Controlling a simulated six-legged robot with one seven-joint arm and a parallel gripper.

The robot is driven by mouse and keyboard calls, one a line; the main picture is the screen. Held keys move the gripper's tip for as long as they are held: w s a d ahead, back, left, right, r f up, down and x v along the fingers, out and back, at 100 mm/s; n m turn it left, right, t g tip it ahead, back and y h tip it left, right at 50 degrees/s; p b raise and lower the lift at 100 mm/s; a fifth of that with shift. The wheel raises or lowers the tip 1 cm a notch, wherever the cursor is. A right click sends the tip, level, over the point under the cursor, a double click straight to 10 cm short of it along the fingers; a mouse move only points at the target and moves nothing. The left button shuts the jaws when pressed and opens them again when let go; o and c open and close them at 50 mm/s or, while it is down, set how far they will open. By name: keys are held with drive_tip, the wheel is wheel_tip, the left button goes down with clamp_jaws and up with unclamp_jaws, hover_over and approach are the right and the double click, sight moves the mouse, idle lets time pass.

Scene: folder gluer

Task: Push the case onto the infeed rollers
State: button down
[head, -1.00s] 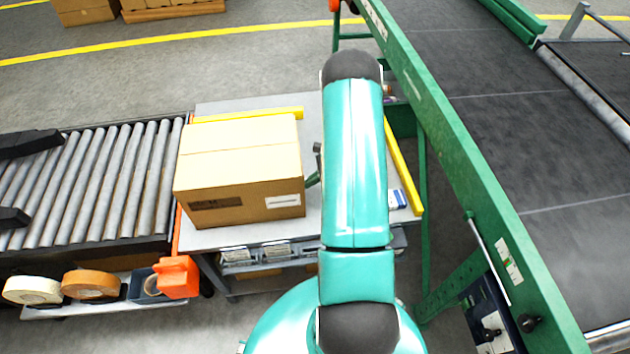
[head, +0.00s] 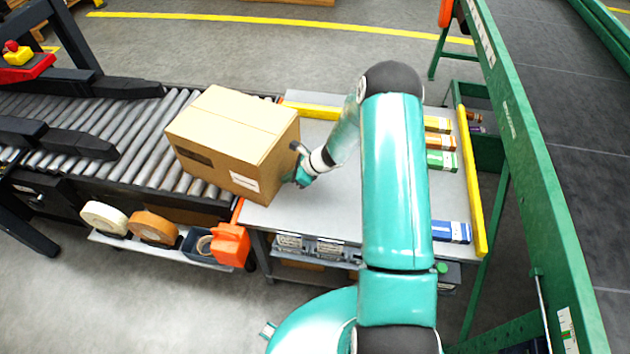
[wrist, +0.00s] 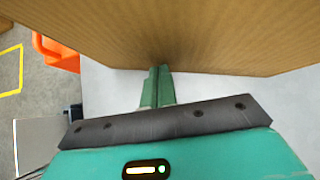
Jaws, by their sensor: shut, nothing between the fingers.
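The case (head: 232,142), a closed brown cardboard box with a white label, straddles the table's left edge. Most of it is over the infeed rollers (head: 108,138), and its right part is still over the grey table (head: 330,210). It sits turned at an angle to the rollers. My gripper (head: 297,177) is at the case's right side, low down. In the wrist view its green fingers (wrist: 157,82) are together with nothing between them, their tips at the case's cardboard wall (wrist: 190,35). Whether the tips press on it is hard to tell.
Yellow rails (head: 475,185) edge the table at the back and right. Small coloured boxes (head: 440,160) lie along the right. An orange part (head: 230,245) and tape rolls (head: 153,228) sit below the rollers' front. Dark guide arms (head: 75,145) reach over the rollers at left.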

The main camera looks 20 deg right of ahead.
drive_tip(key=w+a, duration=0.5)
drive_tip(key=a, duration=0.2)
drive_tip(key=w+a, duration=0.4)
drive_tip(key=a, duration=0.3)
drive_tip(key=w+a, duration=0.5)
drive_tip(key=a, duration=0.2)
drive_tip(key=shift+w+a, duration=0.2)
drive_tip(key=shift+w, duration=0.1)
